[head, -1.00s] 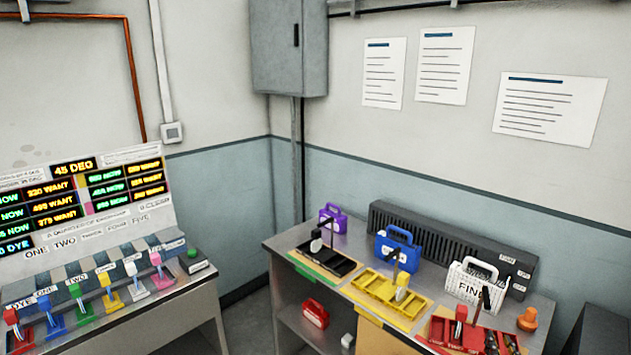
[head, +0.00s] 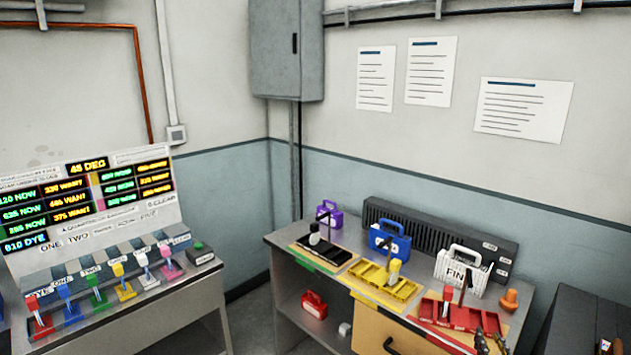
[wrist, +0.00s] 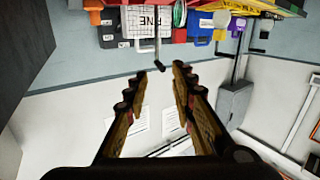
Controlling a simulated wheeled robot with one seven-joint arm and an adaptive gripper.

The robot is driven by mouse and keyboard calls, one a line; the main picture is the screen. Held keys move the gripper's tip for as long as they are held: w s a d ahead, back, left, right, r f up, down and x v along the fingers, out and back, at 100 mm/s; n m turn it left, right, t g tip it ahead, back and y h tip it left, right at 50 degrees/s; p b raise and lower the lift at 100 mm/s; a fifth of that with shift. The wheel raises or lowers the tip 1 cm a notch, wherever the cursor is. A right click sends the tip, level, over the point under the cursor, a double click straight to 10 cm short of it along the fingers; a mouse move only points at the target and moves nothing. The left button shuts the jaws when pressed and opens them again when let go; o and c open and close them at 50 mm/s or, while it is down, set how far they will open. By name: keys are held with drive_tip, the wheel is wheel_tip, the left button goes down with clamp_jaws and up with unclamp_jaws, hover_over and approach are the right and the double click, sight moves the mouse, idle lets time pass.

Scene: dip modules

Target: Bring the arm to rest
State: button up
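My gripper (wrist: 160,78) shows in the wrist view with its two brown, dark-jointed fingers spread apart and nothing between them. That view is upside down, with the bench along its top edge. A thin grey rod with a black end (wrist: 158,55) shows just beyond the fingertips; I cannot tell its distance. In the head view, what look like my fingertips (head: 490,343) show at the bottom right, in front of the red tray (head: 437,312). The rest of my arm is largely out of view there.
The bench (head: 290,240) also carries a black tray (head: 322,252), a yellow tray (head: 368,283), purple (head: 329,213), blue (head: 390,240) and white (head: 458,268) cases, and an orange knob (head: 510,300). A lever console (head: 90,240) stands left. A dark cabinet (head: 575,300) stands right.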

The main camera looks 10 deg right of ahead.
drive_tip(key=a+r+g, duration=0.5)
drive_tip(key=a+r, duration=0.4)
drive_tip(key=a, duration=0.3)
drive_tip(key=s+a+r+n+g+y, duration=0.1)
drive_tip(key=s+a+g+y, duration=0.1)
drive_tip(key=s+a, duration=0.7)
drive_tip(key=s+a+r+n+g+y, duration=0.1)
drive_tip(key=s+a+g, duration=0.3)
drive_tip(key=s+a, duration=0.6)
drive_tip(key=s+y, duration=0.1)
drive_tip(key=s, duration=0.4)
drive_tip(key=shift+r+n+y, duration=0.25)
drive_tip(key=shift+n+y, duration=0.15)
